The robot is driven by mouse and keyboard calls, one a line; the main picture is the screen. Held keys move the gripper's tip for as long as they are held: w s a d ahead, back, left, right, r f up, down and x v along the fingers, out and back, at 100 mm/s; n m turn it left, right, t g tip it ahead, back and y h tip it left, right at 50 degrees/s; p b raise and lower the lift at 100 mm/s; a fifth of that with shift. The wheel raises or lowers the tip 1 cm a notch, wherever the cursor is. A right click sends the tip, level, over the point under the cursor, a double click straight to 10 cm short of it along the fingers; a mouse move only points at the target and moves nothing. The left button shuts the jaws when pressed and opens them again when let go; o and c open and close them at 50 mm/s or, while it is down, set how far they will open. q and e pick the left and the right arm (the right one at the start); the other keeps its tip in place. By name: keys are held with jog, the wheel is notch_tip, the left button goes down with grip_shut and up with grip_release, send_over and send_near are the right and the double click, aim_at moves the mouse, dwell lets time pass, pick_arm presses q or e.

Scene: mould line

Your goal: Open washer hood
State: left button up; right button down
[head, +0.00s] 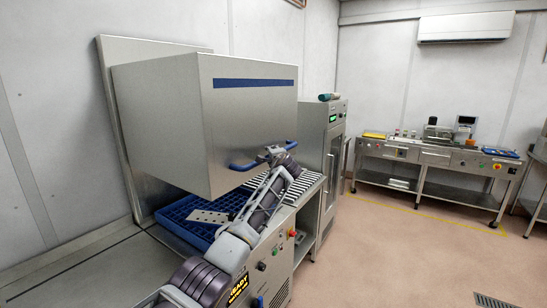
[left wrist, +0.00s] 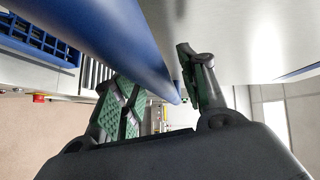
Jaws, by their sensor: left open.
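The washer hood (head: 250,110) is a big steel box with a dark blue stripe. It stands raised, with an open gap between its lower edge and the washer bed. Its blue handle (head: 243,166) runs along the lower front edge. My left gripper (head: 272,153) is at the right part of this handle. In the left wrist view the handle (left wrist: 125,45) runs between the spread fingers of the left gripper (left wrist: 163,85). The fingers are open, and I cannot tell if either touches the bar. My right gripper is in neither view.
A blue rack (head: 180,213) with a pale perforated plate (head: 208,216) sits under the hood. A roller section (head: 300,187) and a steel cabinet (head: 335,150) are to the right. A workbench (head: 440,160) stands far right, with clear floor before it.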

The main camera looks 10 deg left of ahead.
pick_arm(q)
jog(key=shift+s+d, duration=0.1)
jog(key=shift+s, duration=0.05)
jog(key=v, duration=1.1)
jog(key=shift+s+d, duration=0.2)
jog(key=shift+s, duration=0.1)
dwell(0.5)
jog(key=shift+r, duration=0.1)
dwell(0.4)
